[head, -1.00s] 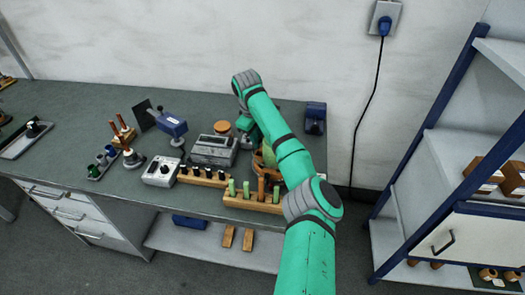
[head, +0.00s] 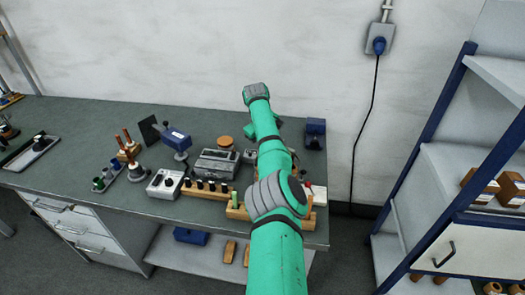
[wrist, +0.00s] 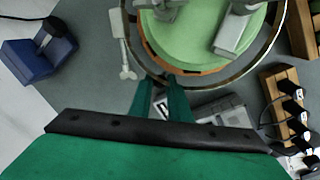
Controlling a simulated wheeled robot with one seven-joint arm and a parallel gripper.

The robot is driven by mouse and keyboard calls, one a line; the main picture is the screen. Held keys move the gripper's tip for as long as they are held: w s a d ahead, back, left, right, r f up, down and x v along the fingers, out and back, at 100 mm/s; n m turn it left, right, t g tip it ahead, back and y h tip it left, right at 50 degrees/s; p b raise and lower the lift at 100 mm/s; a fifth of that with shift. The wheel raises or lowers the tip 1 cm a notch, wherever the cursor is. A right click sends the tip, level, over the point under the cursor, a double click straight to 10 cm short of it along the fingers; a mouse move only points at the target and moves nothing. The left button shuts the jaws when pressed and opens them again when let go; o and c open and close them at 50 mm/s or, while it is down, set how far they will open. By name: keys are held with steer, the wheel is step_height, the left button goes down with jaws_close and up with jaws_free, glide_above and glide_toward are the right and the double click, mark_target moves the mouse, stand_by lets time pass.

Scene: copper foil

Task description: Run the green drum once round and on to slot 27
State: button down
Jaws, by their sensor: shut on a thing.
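The green drum (wrist: 198,35) shows from above in the wrist view, with a copper-coloured edge and a thin metal ring (wrist: 238,79) around it. Grey brackets cross its top. My gripper (wrist: 162,82) is at the near side of the ring; its two green fingers are close together and shut on a part at the drum's rim. The held part is mostly hidden between the fingertips. In the head view my arm covers the drum and the gripper. Slot numbers cannot be read in either view.
A grey instrument box (head: 217,161) stands left of my arm, with a wooden rack of black-topped pieces (head: 208,190) in front. A blue device (head: 315,133) stands to the right, at the back of the bench. Bare bench (head: 85,125) lies at the left back.

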steer(key=shift+w+a+r, duration=0.1)
steer(key=shift+w+r, duration=0.1)
steer(key=c, duration=1.9)
jaws_free()
steer(key=shift+c, duration=0.2)
steer(key=shift+f, duration=0.1)
step_height(320, 180, up, 11)
steer(key=s+a, duration=0.1)
steer(key=shift+s+a+f, duration=0.15)
steer(key=shift+s+a, duration=0.05)
steer(key=shift+a, duration=0.05)
